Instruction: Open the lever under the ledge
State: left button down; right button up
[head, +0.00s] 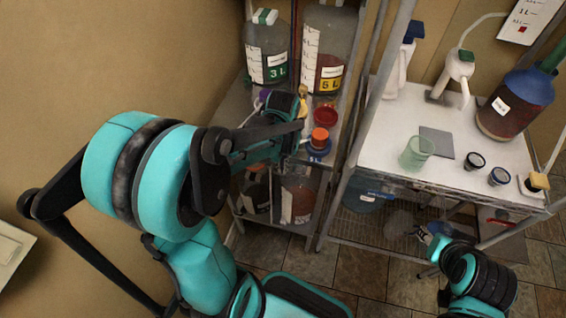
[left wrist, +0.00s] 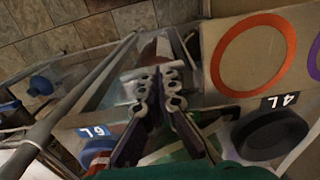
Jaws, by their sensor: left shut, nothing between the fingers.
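A small red part (head: 499,221) shows below the front edge of the white-topped table (head: 455,182); it may be the lever under the ledge, but it is too small to tell its shape or position. My left gripper (head: 299,108) is at the shelf unit on the left, among bottles and caps, far from that red part. In the left wrist view its fingers (left wrist: 156,84) are shut and empty. My right gripper (head: 429,238) is low in front of the white-topped table, left of the red part. Its fingers are too small and dark to read.
Jugs marked 3L (head: 266,62) and 5L (head: 325,70) stand behind my left gripper. An orange-capped blue bottle (head: 319,143) is close beside it. A metal post (head: 375,100) separates the shelf from the table. A green cup (head: 416,152) and a large bottle (head: 510,105) stand on the table.

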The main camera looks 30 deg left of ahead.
dwell(0.3)
pick_arm(q)
jog(key=shift+s+a+f+h, duration=0.1)
jog(key=shift+a+f+h, duration=0.25)
jog(key=shift+h, duration=0.25)
jog(key=shift+a+f+b, duration=0.15)
jog(key=shift+f+b, duration=0.15)
jog(key=shift+b, duration=0.1)
jog(key=shift+r, duration=0.25)
jog(key=shift+r+p, duration=0.6)
jog(key=shift+p, duration=0.15)
jog(key=shift+r, duration=0.1)
